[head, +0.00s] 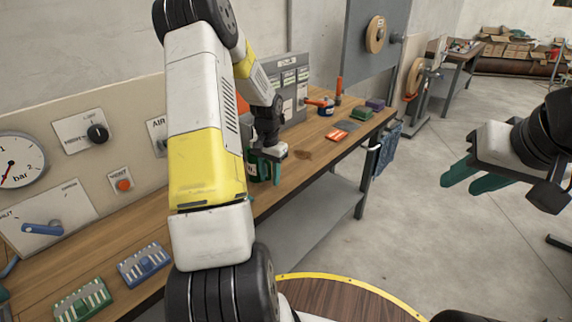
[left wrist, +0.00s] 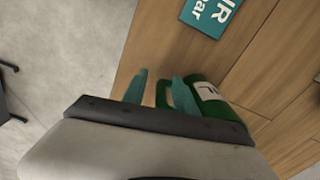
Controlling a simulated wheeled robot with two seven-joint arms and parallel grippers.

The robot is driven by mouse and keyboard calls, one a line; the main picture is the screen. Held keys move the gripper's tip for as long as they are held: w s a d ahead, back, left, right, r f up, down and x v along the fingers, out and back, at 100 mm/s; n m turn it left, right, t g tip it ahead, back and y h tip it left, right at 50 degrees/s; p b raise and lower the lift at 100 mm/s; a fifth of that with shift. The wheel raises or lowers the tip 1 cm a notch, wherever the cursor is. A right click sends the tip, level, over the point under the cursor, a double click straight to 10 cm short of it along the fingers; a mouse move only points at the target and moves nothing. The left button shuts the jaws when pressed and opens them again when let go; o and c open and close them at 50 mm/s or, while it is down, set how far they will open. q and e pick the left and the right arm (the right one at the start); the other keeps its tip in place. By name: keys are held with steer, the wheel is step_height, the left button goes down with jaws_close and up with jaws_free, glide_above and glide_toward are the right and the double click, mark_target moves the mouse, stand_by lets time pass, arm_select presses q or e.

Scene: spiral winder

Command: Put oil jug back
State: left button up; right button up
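The green oil jug (left wrist: 222,110), with a pale label, stands on the wooden bench in the left wrist view. In the head view only a bit of dark green (head: 264,171) shows beside my left gripper, and the arm hides much of it. My left gripper (head: 270,170) is low at the bench's front edge. In the left wrist view its two teal fingers (left wrist: 159,90) are apart, with the jug's handle between them and a gap showing beside the handle. My right gripper (head: 475,178) is open and empty over the floor at the right.
The bench (head: 205,250) carries a blue block (head: 144,262) and a green block (head: 84,300) near left. Further along are an orange-red card (head: 336,135), a green box (head: 362,113) and a purple box (head: 375,104). A gauge panel (head: 75,165) stands behind.

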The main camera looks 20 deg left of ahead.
arm_select(q)
step_height(320, 180, up, 12)
steer(key=shift+f, duration=0.15)
steer(key=shift+r, duration=0.35)
steer(key=s+d+r+n+t, duration=0.1)
steer(key=s+d+r+t, duration=0.3)
steer(key=s+d+r, duration=1.05)
steer(key=s+d+t+h, duration=0.1)
steer(key=s+t+h, duration=0.1)
steer(key=s, duration=0.8)
steer(key=shift+d+r+n, duration=0.3)
